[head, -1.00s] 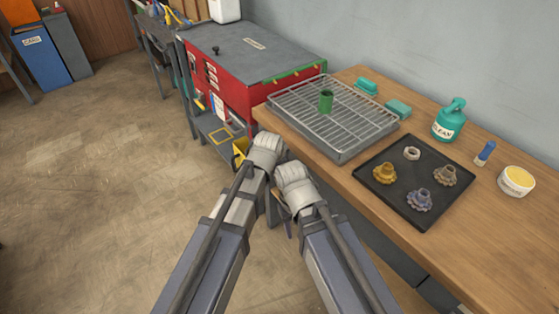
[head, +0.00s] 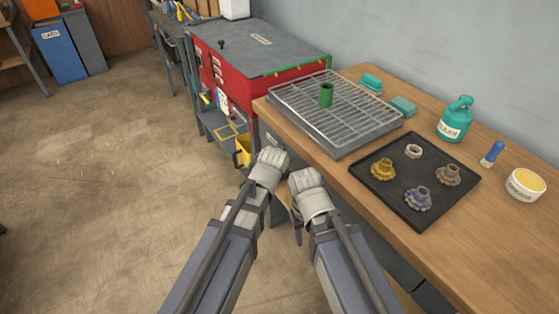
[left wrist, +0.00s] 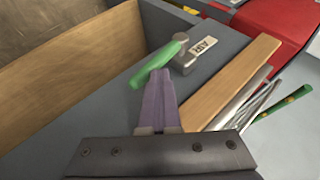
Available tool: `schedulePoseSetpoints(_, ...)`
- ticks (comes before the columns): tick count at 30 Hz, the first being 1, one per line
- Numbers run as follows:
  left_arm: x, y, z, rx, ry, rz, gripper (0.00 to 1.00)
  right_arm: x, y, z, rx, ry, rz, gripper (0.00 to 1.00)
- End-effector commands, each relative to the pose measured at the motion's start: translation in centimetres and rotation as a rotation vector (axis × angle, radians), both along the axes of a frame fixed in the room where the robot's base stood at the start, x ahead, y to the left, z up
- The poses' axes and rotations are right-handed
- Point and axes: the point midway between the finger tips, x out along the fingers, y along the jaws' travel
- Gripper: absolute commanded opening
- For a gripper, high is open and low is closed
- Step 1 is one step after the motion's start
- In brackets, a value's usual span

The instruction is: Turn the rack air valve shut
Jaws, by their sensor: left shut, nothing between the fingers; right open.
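The rack air valve shows in the left wrist view as a green lever handle (left wrist: 155,65) on a grey metal body (left wrist: 184,58), beside a label reading AIR (left wrist: 204,47). The handle slants from the body down to the left. My left gripper (left wrist: 161,78) is shut and empty, its tips close to the handle's lower side; I cannot tell whether they touch. In the head view the valve is not visible and my left gripper's fingers are hidden behind its wrist. My right gripper (head: 297,232) is open beside the bench's front edge, mostly hidden by its wrist.
The wooden bench (head: 500,245) holds a wire rack tray (head: 300,95) with a green cylinder and a black tray (head: 385,197) with gear-like parts. A red cabinet (head: 290,90) stands beyond it. Floor is clear at left.

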Motion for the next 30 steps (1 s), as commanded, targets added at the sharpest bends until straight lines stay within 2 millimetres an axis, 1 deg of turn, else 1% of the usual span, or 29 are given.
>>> schedulePoseSetpoints(1,-0.2,-0.1,-0.5,-0.001,0.000,-0.001,0.00,0.0,0.0,-0.5,0.000,0.000,0.000,0.50)
schedulePoseSetpoints(3,-0.3,-0.2,-0.8,-0.001,0.000,-0.001,0.00,0.0,0.0,-0.8,0.000,0.000,0.000,0.50)
schedulePoseSetpoints(9,-0.6,-0.4,-1.5,-0.002,0.000,0.000,0.00,0.0,0.0,-1.5,0.000,0.000,0.000,0.50)
schedulePoseSetpoints(18,-0.8,-0.6,-1.9,-0.002,0.005,0.001,0.00,0.0,0.0,-1.8,0.000,0.000,0.000,0.50)
schedulePoseSetpoints(30,-0.9,-0.7,-2.0,-0.005,0.008,-0.001,0.00,0.0,0.0,-1.9,0.000,0.000,0.000,0.50)
